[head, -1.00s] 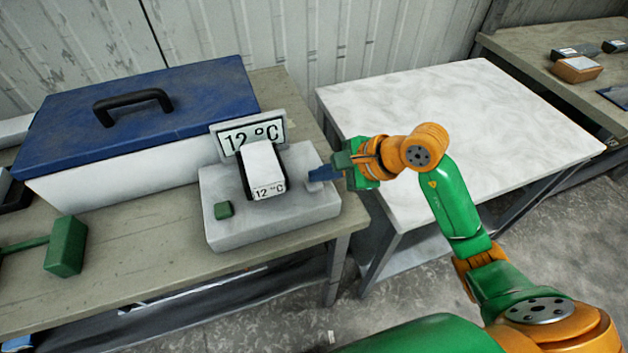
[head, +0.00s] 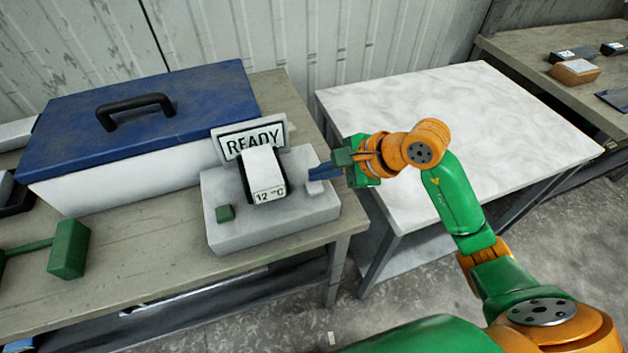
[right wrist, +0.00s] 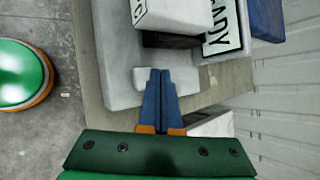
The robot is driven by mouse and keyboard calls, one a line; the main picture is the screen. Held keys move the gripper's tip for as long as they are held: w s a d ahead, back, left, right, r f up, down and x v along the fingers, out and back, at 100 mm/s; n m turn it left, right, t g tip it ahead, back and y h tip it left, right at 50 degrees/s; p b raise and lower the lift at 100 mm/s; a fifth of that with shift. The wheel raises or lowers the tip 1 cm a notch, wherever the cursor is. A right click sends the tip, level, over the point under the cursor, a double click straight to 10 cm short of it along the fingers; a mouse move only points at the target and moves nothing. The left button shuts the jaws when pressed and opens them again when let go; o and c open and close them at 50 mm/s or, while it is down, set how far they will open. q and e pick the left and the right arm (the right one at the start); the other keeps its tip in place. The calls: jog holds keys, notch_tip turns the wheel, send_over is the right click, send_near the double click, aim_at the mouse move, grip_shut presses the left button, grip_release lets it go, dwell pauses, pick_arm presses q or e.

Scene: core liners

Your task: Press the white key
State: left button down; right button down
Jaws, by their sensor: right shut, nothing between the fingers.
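The white key (head: 314,187) is a small pale block on the right end of a light grey device (head: 227,238) on the left table. It also shows in the right wrist view (right wrist: 140,79), just left of my fingertips. The device's sign (head: 225,146) reads READY. A green key (head: 225,213) is at its front left. My right gripper (head: 311,173) is shut and empty, its blue fingertips at the white key. I cannot tell if they touch it. In the right wrist view the fingertips (right wrist: 160,75) are together. My left gripper is not in view.
A white and black block (head: 264,174) labelled 12 °C sits on the device. A blue-lidded box (head: 60,135) stands behind, left. A green mallet-like object (head: 68,248) lies at the left. A clear white-topped table (head: 450,110) stands to the right.

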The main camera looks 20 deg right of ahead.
aim_at(320, 186)
notch_tip(320, 186, up, 5)
jog(key=p, duration=0.3)
jog(key=shift+r+p, duration=0.1)
jog(key=shift+p, duration=0.2)
dwell(0.4)
dwell(0.3)
